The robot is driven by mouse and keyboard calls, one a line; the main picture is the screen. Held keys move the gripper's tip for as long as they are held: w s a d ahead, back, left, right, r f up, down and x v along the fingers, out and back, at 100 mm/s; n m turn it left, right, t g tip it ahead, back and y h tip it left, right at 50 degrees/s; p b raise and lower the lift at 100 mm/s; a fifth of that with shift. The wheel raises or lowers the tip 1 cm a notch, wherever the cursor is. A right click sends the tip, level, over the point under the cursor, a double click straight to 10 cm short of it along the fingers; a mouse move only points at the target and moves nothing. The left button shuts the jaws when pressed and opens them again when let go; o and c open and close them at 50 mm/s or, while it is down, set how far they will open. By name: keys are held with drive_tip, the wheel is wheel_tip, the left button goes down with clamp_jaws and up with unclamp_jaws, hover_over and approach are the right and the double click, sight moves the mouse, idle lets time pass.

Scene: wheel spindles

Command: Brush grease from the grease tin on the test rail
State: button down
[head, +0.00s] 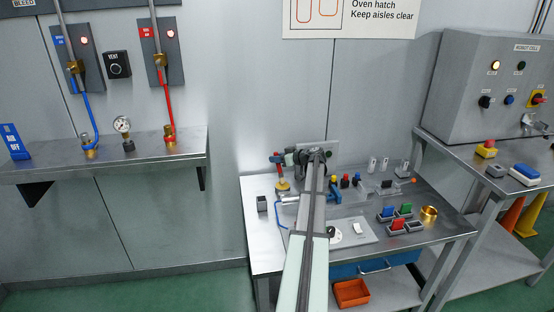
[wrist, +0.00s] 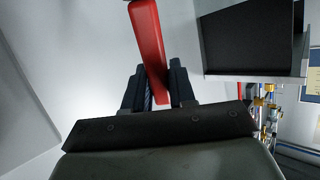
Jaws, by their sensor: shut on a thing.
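In the wrist view my gripper (wrist: 160,76) is shut on a red, bar-shaped handle (wrist: 149,42), which sits tilted between the two dark fingers. In the head view my gripper (head: 284,158) is small at the back left of the bench, beside a red piece (head: 276,157). A small yellow round thing (head: 283,186) is just below it; I cannot tell whether it is the grease tin. I cannot make out the test rail for certain.
The steel bench (head: 262,232) also bears a brass ring (head: 429,212), small coloured blocks in grey holders (head: 397,225) and a white panel (head: 352,233). A grey control cabinet (head: 480,85) stands at right. A wall shelf (head: 180,146) with fittings is at left.

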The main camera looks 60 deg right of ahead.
drive_tip(key=shift+f, duration=0.5)
idle(1.1)
drive_tip(key=shift+r, duration=3.45)
drive_tip(key=shift+a+r, duration=0.1)
